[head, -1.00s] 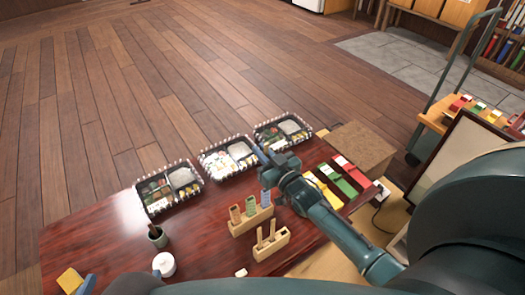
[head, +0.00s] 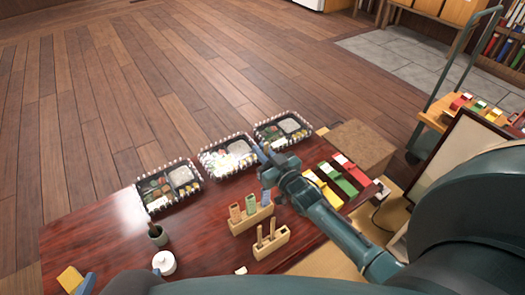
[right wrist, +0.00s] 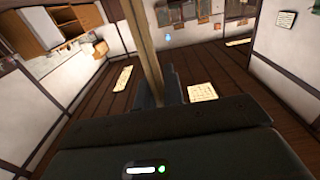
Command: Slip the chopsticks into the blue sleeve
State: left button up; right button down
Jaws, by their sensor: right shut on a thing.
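The blue sleeve (head: 266,198) stands upright at the right end of a wooden holder (head: 240,228), beside a greenish sleeve (head: 250,205) and an orange sleeve (head: 235,213). My right gripper (head: 266,157) is above and behind the holder, apart from the sleeves. In the right wrist view it is shut on the pale wooden chopsticks (right wrist: 142,45), which rise from between its fingers. The held chopsticks are not clear in the head view. My left gripper is not in view.
A second wooden rack (head: 270,247) with upright sticks stands in front of the sleeve holder. Lunch boxes (head: 170,190) line the table's far edge. A cup (head: 158,236) and a white pot (head: 164,262) stand left. Coloured cases (head: 340,181) lie right. The table's left-middle is clear.

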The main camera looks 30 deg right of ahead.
jog(key=shift+f, duration=0.3)
dwell(0.4)
jog(key=shift+f+b, duration=0.5)
jog(key=shift+b, duration=0.05)
jog(key=shift+f, duration=0.2)
jog(key=shift+f+b, duration=0.65)
jog(key=shift+f, duration=0.1)
jog(key=shift+f, duration=0.25)
dwell(0.4)
jog(key=shift+f+b, duration=0.75)
jog(key=shift+b, duration=0.05)
jog(key=shift+f, duration=0.1)
